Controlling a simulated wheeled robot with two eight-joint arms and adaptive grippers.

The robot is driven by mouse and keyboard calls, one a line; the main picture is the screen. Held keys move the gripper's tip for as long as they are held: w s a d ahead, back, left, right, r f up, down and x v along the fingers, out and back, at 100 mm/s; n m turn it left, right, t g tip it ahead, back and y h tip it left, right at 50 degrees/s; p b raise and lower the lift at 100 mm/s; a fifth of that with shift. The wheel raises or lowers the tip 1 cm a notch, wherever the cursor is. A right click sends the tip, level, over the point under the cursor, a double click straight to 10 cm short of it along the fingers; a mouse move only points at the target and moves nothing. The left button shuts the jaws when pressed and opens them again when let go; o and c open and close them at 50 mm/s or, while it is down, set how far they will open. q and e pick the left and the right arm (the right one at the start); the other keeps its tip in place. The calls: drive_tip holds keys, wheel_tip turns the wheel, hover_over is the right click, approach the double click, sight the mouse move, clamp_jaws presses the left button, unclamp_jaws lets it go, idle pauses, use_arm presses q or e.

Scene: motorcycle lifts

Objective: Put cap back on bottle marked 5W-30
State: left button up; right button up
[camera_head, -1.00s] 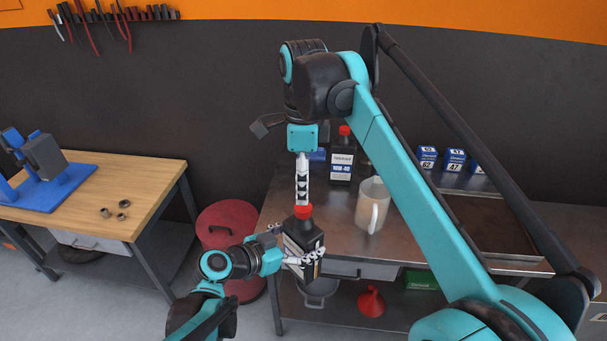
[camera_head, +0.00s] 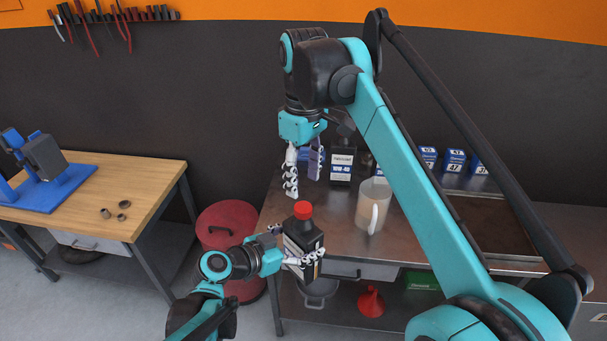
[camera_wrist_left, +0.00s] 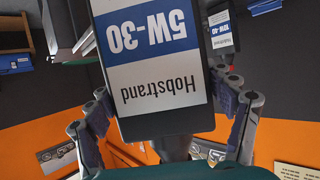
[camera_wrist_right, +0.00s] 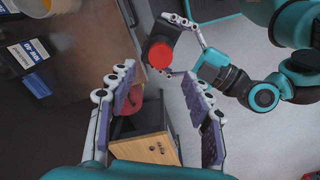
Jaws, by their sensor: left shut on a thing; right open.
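The bottle marked 5W-30 (camera_head: 302,240) is dark and stands upright in my left gripper (camera_head: 303,260). Its label (camera_wrist_left: 155,60) fills the left wrist view, upside down there. A red cap (camera_head: 303,210) sits on top of the bottle; the red top also shows in the right wrist view (camera_wrist_right: 160,55). How tightly the cap sits cannot be told. My left gripper is shut on the bottle's sides. My right gripper (camera_head: 304,177) is open and empty, above and just behind the cap, apart from it. The right fingers also show spread in the right wrist view (camera_wrist_right: 155,90).
On the metal bench (camera_head: 345,222) stand a 10W-40 bottle (camera_head: 341,168), a translucent jug (camera_head: 371,207) and blue boxes (camera_head: 427,157). A red funnel (camera_head: 371,301) lies on the shelf below. A red drum (camera_head: 222,228) stands left, beside a wooden table (camera_head: 150,185).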

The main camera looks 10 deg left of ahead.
sight(303, 207)
drive_tip(key=n, duration=0.5)
drive_tip(key=shift+r+n, duration=0.2)
drive_tip(key=shift+n, duration=0.2)
drive_tip(key=shift+s+f, duration=0.1)
drive_tip(key=shift+f, duration=3.95)
